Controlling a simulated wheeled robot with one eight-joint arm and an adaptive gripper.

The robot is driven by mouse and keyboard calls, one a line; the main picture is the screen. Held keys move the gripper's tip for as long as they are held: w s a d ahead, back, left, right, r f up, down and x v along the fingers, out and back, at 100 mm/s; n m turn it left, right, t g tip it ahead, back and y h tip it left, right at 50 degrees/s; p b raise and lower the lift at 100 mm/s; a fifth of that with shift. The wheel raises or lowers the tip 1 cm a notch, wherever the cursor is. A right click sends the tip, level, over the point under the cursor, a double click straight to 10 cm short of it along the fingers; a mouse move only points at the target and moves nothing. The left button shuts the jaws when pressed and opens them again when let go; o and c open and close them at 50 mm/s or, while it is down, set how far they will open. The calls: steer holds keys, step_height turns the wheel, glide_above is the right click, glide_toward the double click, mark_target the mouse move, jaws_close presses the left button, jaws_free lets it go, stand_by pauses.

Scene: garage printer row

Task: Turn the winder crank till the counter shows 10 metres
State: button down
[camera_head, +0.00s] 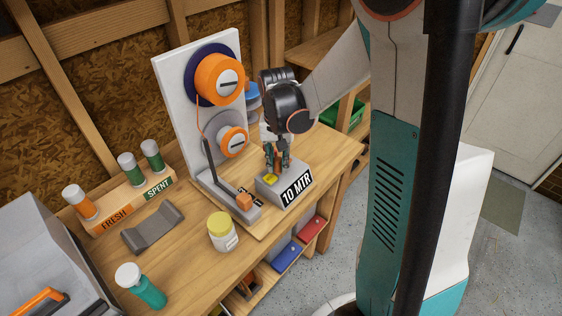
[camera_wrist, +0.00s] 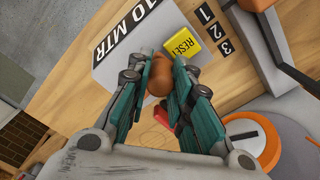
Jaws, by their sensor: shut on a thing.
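My gripper (camera_head: 278,160) is above the grey box marked 10 MTR (camera_head: 284,187), beside the winder's white upright panel (camera_head: 172,84). In the wrist view, my gripper (camera_wrist: 158,85) is shut on a brown-orange rounded knob (camera_wrist: 158,76), seemingly the crank's handle. The crank arm is mostly hidden behind my fingers. A yellow RESET button (camera_wrist: 180,46) sits on the box just beyond the knob. The panel carries an upper orange spool (camera_head: 219,79) and a lower orange-and-grey spool (camera_head: 233,141). I cannot make out a counter reading.
A dark lever (camera_head: 222,178) and an orange block (camera_head: 243,201) are at the winder's base.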

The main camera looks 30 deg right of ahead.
mark_target(276, 158)
steer(key=shift+w+a+m, duration=0.1)
steer(key=shift+w+m, duration=0.2)
steer(key=shift+m, duration=0.5)
steer(key=c, duration=1.4)
jaws_free()
steer(key=shift+r, duration=0.1)
step_height(276, 158, up, 12)
steer(key=shift+f, duration=0.1)
